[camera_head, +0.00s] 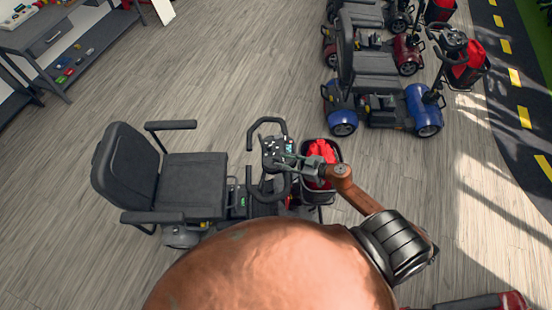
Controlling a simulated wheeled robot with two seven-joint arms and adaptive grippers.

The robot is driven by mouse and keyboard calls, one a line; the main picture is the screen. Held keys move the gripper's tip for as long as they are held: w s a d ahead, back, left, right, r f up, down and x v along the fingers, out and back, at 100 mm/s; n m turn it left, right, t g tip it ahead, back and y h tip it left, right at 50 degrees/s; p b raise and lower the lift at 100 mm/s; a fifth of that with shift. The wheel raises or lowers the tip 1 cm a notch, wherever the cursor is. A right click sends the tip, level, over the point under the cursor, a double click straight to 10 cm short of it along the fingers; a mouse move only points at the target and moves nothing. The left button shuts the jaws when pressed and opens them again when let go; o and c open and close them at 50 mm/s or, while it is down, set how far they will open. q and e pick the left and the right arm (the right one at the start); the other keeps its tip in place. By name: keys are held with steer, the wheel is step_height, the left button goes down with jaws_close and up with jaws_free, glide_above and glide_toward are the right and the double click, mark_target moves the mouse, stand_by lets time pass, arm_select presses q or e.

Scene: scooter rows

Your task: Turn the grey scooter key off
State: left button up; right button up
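A mobility scooter with a black seat (195,180) stands right in front of me. Its console (275,152), with small buttons and a display, sits between black looped handlebars (268,124). My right gripper (284,163) reaches in from the right, with its fingertips at the right part of the console. I cannot tell whether they touch it or how far apart they are. The key is too small or hidden behind the fingers to make out. The scooter's body colour is mostly covered by my own body. My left gripper is not in view.
A basket (335,154) with a red bag (322,152) is on the scooter's front, close under my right gripper. A blue scooter (424,108) and a dark red one (407,50) stand at the upper right. A grey workbench (75,35) is at the upper left. The floor between is clear.

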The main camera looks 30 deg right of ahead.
mark_target(276, 159)
steer(key=shift+x, duration=2.2)
jaws_close()
